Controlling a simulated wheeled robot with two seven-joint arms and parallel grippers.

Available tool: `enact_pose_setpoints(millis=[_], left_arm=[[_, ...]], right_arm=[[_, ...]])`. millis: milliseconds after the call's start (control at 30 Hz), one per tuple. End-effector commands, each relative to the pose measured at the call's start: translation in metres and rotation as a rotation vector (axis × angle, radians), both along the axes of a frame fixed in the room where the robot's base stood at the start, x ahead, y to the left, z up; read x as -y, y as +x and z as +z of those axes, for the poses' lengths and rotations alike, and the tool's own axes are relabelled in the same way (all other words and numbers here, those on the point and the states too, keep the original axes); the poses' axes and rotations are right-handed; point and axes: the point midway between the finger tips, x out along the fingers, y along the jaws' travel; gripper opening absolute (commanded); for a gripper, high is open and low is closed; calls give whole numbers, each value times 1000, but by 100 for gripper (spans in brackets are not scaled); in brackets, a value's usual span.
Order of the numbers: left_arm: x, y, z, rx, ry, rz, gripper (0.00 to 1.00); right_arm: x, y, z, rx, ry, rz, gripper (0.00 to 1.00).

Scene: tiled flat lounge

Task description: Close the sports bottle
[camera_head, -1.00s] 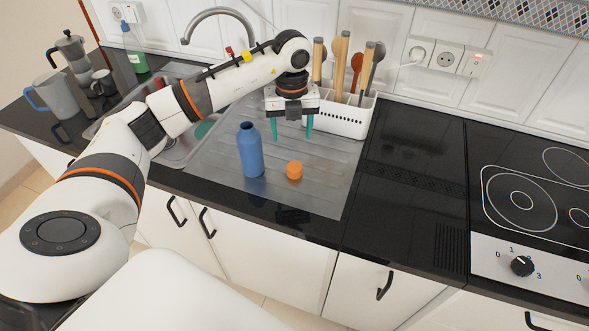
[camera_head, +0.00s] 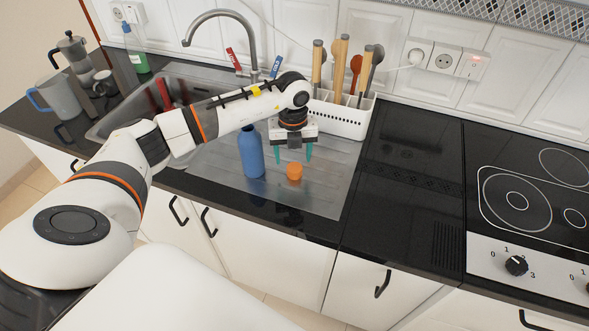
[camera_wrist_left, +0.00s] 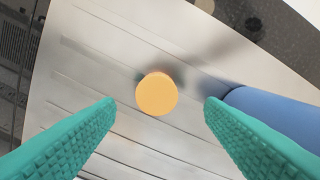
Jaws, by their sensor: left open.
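The blue sports bottle (camera_head: 251,152) stands upright on the metal drainboard (camera_head: 325,192), and its top looks uncapped. The orange cap (camera_head: 294,172) lies on the drainboard just right of the bottle, apart from it. My left gripper (camera_head: 293,156) points down above the cap, open and empty. In the left wrist view the cap (camera_wrist_left: 156,94) shows between and beyond the two green fingers (camera_wrist_left: 160,108), touching neither. The bottle (camera_wrist_left: 275,112) shows there at the right, partly behind the right finger. My right gripper is out of view.
A white utensil rack (camera_head: 342,116) with wooden-handled tools stands behind my gripper. The sink and faucet (camera_head: 222,14) are at the back left. The dark counter right of the drainboard is clear.

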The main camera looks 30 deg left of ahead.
Motion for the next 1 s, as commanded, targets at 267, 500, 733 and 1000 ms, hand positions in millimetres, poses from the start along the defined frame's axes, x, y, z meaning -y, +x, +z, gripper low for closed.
enact_pose_setpoints(millis=[267,500,733,1000], left_arm=[[4,1,-39,-4,-1,0,63],[3,2,-45,-1,0,0,63],[3,2,-45,-1,0,-1,57],[3,2,-45,-1,0,-1,16]], right_arm=[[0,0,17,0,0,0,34],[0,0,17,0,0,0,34],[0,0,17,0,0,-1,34],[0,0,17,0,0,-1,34]])
